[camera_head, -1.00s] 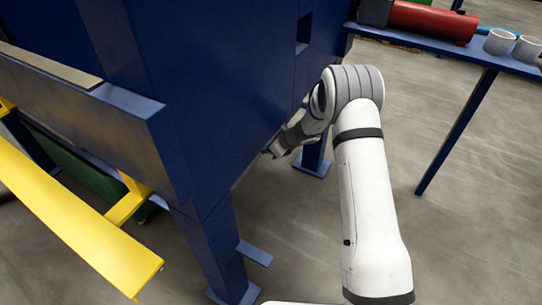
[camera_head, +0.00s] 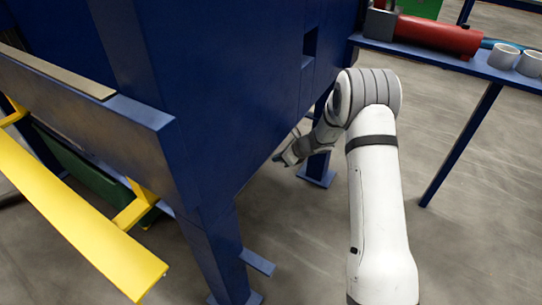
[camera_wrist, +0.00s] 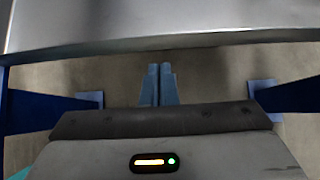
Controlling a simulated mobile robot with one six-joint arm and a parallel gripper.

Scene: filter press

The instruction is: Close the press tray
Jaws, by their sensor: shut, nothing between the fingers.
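A grey metal panel (camera_wrist: 160,22) spans the top of the wrist view, its edge just beyond my fingertips. It may be the press tray, but I cannot tell for sure. My gripper (camera_wrist: 159,72) has its two blue-grey fingers together, with nothing between them and a gap to the panel's edge. In the head view my gripper (camera_head: 283,158) is low beside the dark blue press body (camera_head: 230,90), near its lower edge. The tray cannot be clearly made out in the head view, and the press body hides the area behind it.
Blue press legs with foot plates (camera_wrist: 88,99) stand on both sides in the wrist view. A yellow bar (camera_head: 75,220) runs along the left of the press. A blue bench (camera_head: 420,52) with a red cylinder (camera_head: 437,34) and white cups stands at right. Concrete floor (camera_head: 460,240) is open at right.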

